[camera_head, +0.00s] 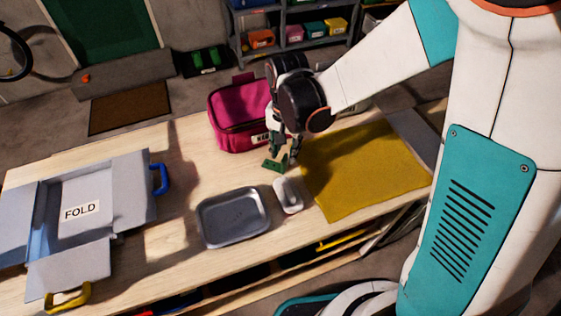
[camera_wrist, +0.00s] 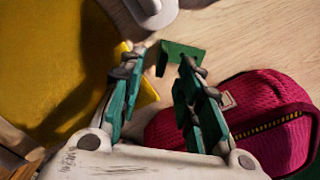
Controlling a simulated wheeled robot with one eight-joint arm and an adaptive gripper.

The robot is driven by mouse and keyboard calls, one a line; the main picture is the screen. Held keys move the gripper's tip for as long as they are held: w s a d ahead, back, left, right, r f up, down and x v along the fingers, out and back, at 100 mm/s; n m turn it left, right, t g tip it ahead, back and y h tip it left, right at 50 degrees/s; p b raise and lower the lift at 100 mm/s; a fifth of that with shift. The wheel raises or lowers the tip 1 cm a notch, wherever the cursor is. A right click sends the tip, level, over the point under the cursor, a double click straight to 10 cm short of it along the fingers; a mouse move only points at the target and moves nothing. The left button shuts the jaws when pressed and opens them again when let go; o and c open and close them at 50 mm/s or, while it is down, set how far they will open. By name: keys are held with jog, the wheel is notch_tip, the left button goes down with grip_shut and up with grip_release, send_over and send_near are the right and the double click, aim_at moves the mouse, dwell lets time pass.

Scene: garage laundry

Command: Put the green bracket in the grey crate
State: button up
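The green bracket (camera_head: 274,165) is a small angled piece on the wooden table, just below my gripper (camera_head: 283,150). In the wrist view the bracket (camera_wrist: 182,54) lies at the fingertips, closer to the right finger. My gripper (camera_wrist: 163,58) is open, with a wide gap between its teal fingers and nothing held. The right fingertip overlaps part of the bracket; I cannot tell whether they touch. The grey crate (camera_head: 127,183), marked FOLD, is at the table's left, with low or unfolded sides, a blue handle and a yellow handle.
A grey tray (camera_head: 233,239) and a small white object (camera_head: 288,195) are in front of the bracket. A magenta bag (camera_head: 236,138) stands close behind left. A yellow cloth (camera_head: 362,169) lies to the right. Bare table lies between the bag and the crate.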

aim_at(284, 157)
jog(key=shift+a+f+b, duration=0.1)
jog(key=shift+f+b, duration=1.25)
jog(key=shift+f, duration=2.05)
jog(key=shift+c, duration=0.6)
grip_shut()
